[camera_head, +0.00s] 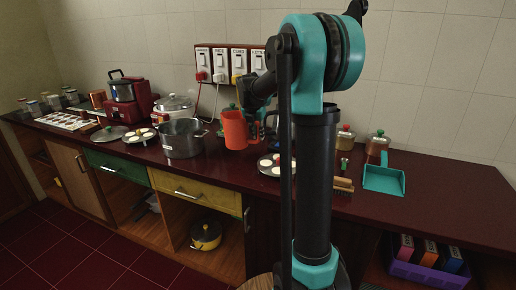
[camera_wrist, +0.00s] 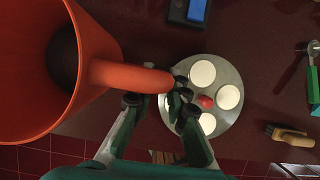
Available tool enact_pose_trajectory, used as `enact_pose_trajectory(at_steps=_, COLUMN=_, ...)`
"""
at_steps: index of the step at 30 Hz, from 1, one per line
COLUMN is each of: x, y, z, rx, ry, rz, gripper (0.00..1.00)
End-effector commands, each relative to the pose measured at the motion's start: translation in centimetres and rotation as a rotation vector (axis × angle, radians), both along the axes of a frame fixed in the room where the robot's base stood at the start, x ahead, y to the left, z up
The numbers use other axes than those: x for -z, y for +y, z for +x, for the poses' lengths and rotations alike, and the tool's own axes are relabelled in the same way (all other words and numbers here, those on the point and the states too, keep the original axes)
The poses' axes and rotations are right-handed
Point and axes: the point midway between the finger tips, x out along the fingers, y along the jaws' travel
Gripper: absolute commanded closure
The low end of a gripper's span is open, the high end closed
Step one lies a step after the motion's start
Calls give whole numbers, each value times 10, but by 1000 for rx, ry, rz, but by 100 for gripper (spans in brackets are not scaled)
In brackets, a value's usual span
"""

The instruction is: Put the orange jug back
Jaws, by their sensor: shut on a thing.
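The orange jug (camera_head: 235,130) is held in the air above the counter, roughly upright, with its open mouth up. It fills the left of the wrist view (camera_wrist: 85,110), and its handle (camera_wrist: 130,77) points right towards my fingers. My gripper (camera_wrist: 158,102) is shut on the jug's handle. In the head view my gripper (camera_head: 259,130) is on the jug's right side, partly hidden by my arm. The jug looks empty inside, though its bottom is dark.
A round plate of white cakes (camera_wrist: 231,97) lies on the counter just right of the jug. A steel pot (camera_head: 182,141) stands left of it. Switch boards (camera_head: 220,64) are on the wall behind. A teal dustpan (camera_head: 384,179) lies on the right; the front counter (camera_head: 430,210) is clear.

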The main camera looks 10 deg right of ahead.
Motion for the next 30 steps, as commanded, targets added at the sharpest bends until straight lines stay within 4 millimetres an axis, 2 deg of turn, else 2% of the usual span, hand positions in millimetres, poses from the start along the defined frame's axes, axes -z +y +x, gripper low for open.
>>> enact_pose_trajectory(at_steps=3, x=17, y=0, z=0, rx=0, ry=0, rz=0, gripper=100)
enact_pose_trajectory(at_steps=10, x=31, y=0, z=0, rx=0, ry=0, rz=0, gripper=100)
enact_pose_trajectory(at_steps=17, x=60, y=0, z=0, rx=0, ry=0, rz=0, gripper=100)
enact_pose_trajectory(at_steps=28, x=65, y=0, z=0, rx=0, ry=0, rz=0, gripper=100)
enact_pose_trajectory(at_steps=29, x=65, y=0, z=0, rx=0, ry=0, rz=0, gripper=84)
enact_pose_trajectory(at_steps=30, x=65, y=0, z=0, rx=0, ry=0, rz=0, gripper=80)
